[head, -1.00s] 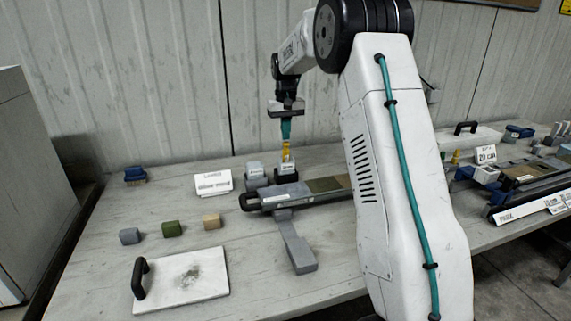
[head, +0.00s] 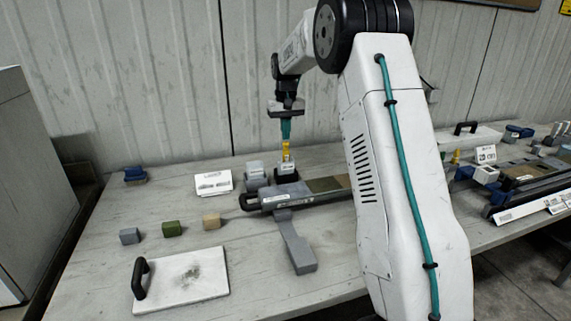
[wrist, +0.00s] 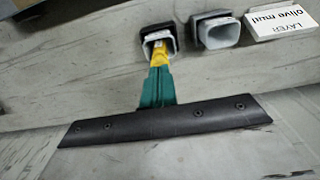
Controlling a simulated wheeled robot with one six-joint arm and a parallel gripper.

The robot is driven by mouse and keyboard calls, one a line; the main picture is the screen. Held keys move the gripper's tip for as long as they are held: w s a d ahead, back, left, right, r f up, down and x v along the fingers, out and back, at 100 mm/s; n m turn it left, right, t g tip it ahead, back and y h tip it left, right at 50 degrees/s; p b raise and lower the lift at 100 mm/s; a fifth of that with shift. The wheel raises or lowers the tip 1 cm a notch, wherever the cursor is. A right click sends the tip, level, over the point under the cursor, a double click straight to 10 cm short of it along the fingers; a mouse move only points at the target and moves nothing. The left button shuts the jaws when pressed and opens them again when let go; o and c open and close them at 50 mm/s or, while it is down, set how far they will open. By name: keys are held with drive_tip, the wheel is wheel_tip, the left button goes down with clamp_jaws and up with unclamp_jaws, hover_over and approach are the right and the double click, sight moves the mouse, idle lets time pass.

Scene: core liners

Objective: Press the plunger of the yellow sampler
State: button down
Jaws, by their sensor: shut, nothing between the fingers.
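The yellow sampler (head: 286,151) stands upright in a dark holder with a white label (head: 286,168), at the back of the bench beside the grey liner tray. It also shows in the wrist view (wrist: 159,54), rising from the holder's square mouth. My gripper (head: 286,137) points down with its teal fingers closed together, directly over the sampler's top. In the wrist view my fingertips (wrist: 158,68) meet the sampler's upper end in the picture. I cannot tell whether they touch it or sit just above. The fingers hide the plunger's top.
A grey holder (head: 255,172) stands close left of the sampler, with a label card (head: 213,183) further left. The long liner tray (head: 290,194) lies in front. Small blocks (head: 172,229) and a white board with a black handle (head: 190,277) lie nearer. The corrugated wall is close behind.

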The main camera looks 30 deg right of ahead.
drive_tip(key=shift+f, duration=0.4)
drive_tip(key=shift+f, duration=0.2)
drive_tip(key=shift+f, duration=0.8)
idle(0.6)
drive_tip(key=shift+r, duration=3.6)
